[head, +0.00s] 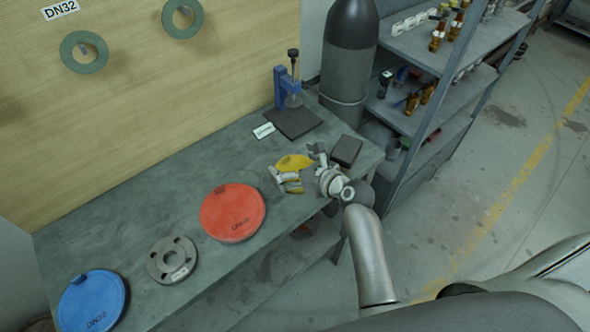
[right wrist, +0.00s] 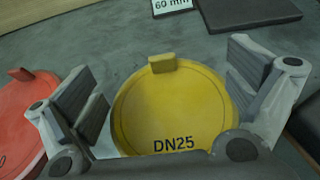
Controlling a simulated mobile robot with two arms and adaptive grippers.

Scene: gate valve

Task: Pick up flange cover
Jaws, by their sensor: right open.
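A yellow round flange cover (right wrist: 172,104) marked DN25, with a small tab on its rim, lies on the grey workbench. It also shows in the head view (head: 294,162), partly hidden by my right gripper (head: 303,168). In the right wrist view my right gripper (right wrist: 172,95) is open, with one finger on each side of the yellow cover and gaps visible between. A red flange cover (head: 232,211) lies to its left on the bench. A blue flange cover (head: 92,300) marked DN32 lies at the bench's near left end. My left gripper is not in view.
A grey metal flange (head: 172,260) lies between the red and blue covers. The workbench (head: 150,210) also holds a dark block (head: 346,151) and a blue stand (head: 287,88) on a dark plate behind. Shelves (head: 420,45) and a dark cylinder (head: 349,60) stand beyond the bench's right end.

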